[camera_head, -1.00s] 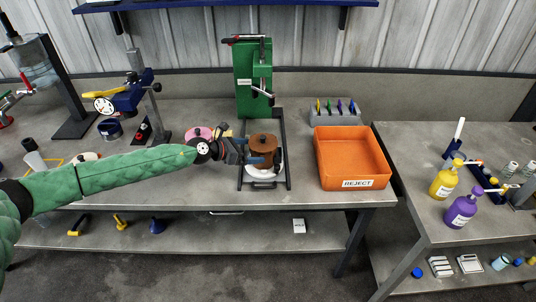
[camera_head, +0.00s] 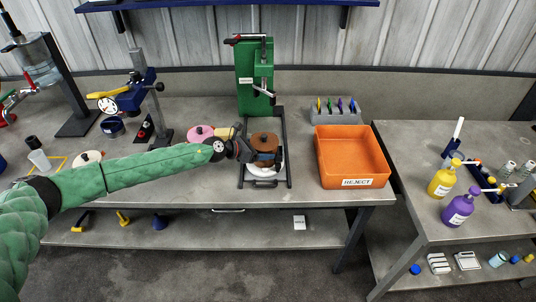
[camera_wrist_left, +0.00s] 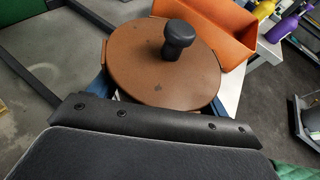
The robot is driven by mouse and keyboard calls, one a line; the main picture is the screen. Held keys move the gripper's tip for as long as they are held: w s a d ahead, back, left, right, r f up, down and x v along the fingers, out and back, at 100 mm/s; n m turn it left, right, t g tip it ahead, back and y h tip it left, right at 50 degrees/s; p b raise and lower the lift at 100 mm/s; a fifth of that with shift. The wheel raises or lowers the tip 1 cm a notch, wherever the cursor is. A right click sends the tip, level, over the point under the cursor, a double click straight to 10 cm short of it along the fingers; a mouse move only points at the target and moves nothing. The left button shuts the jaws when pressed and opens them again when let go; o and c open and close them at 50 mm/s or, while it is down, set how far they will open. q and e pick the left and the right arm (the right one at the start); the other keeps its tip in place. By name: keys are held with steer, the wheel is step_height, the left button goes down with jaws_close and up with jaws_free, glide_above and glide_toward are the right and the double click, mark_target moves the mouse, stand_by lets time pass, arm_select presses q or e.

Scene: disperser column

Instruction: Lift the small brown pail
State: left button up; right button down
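The small brown pail (camera_head: 264,143) stands upright near the middle of the bench, at the foot of the green press. Its round brown lid with a black knob fills the top of the left wrist view (camera_wrist_left: 150,70). My left gripper (camera_head: 266,158) reaches it from the left, with blue fingers on opposite sides of the pail just below the lid. The fingers look spread around it; the lid hides whether they touch the wall. The pail's base is partly hidden by a finger, above a white round plate (camera_head: 267,174). My right gripper is not in view.
The green press (camera_head: 254,80) stands right behind the pail. An orange reject bin (camera_head: 356,182) lies to the right, with a grey rack (camera_head: 335,115) behind it. A pink round item (camera_head: 200,132) is close to my left wrist.

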arm_select(q)
steer(key=shift+c, duration=1.2)
steer(key=shift+r, duration=0.1)
